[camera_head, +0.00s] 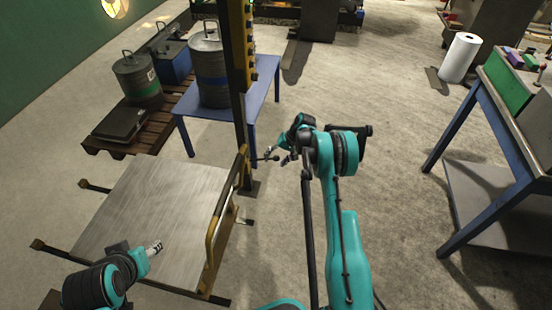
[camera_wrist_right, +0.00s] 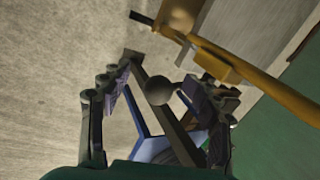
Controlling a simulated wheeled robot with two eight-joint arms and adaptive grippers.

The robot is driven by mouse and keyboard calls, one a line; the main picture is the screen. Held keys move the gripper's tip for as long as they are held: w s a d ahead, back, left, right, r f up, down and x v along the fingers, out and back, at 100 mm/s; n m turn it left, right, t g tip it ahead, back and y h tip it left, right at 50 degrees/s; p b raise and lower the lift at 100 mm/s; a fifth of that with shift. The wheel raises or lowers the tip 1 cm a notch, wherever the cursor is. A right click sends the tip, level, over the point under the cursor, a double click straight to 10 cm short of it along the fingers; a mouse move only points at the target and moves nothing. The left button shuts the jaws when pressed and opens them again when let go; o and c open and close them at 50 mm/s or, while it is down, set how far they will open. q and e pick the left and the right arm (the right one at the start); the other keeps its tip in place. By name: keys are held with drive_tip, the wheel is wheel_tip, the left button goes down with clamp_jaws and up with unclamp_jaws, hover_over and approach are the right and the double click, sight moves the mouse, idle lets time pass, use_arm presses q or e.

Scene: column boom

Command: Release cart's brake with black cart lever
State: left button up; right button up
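The cart (camera_head: 150,215) stands at the left in the head view, with a flat grey metal top and a yellow handle (camera_head: 212,230); its yellow frame (camera_wrist_right: 255,80) shows in the wrist view. The black cart lever (camera_head: 268,158) sticks out from the cart's right side. Its round knob (camera_wrist_right: 158,91) shows between my right gripper's spread fingers (camera_wrist_right: 163,105), apart from both. In the head view my right gripper (camera_head: 285,157) is just right of the knob. My left gripper (camera_head: 154,248) is over the cart top; its finger opening is too small to tell.
A dark upright column (camera_head: 238,90) stands just behind the lever. A blue table (camera_head: 262,85) with a metal drum and a pallet (camera_head: 100,137) with another drum are beyond the cart. A blue-legged workbench (camera_head: 465,125) is at the right. The floor between is mostly clear.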

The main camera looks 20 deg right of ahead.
drive_tip(key=shift+d+r, duration=0.15)
drive_tip(key=shift+d, duration=0.2)
drive_tip(key=shift+d+r, duration=0.15)
drive_tip(key=shift+r, duration=0.1)
drive_tip(key=v, duration=1.1)
drive_tip(key=shift+r, duration=0.2)
drive_tip(key=shift+s, duration=0.1)
